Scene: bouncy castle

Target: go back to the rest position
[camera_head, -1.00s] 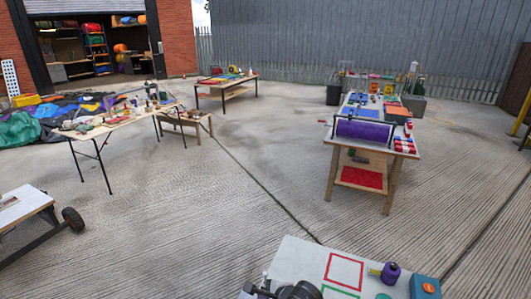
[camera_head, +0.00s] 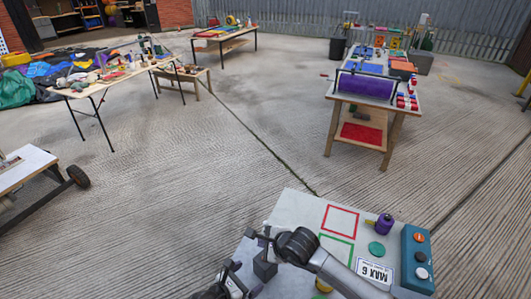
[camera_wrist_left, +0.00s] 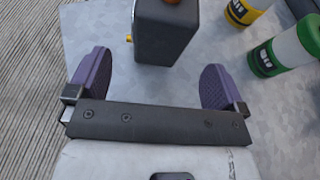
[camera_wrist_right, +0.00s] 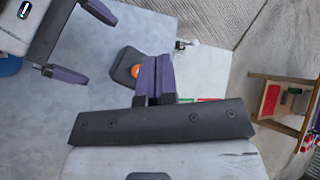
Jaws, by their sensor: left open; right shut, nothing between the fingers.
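My right gripper (camera_head: 260,240) is above the worktop's left part. In the right wrist view its fingers (camera_wrist_right: 156,78) are pressed together with nothing between them. The dark box with an orange top (camera_wrist_right: 127,68) shows beside them, and my open left gripper (camera_wrist_right: 84,43) is at upper left.
The worktop carries a red outlined square (camera_head: 342,209), a green one (camera_head: 336,239), a purple bottle (camera_head: 384,224), and a teal button box (camera_head: 418,260). A green canister (camera_wrist_left: 290,48) and a yellow one (camera_wrist_left: 244,10) stand nearby. Open concrete lies beyond, before other tables (camera_head: 375,115).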

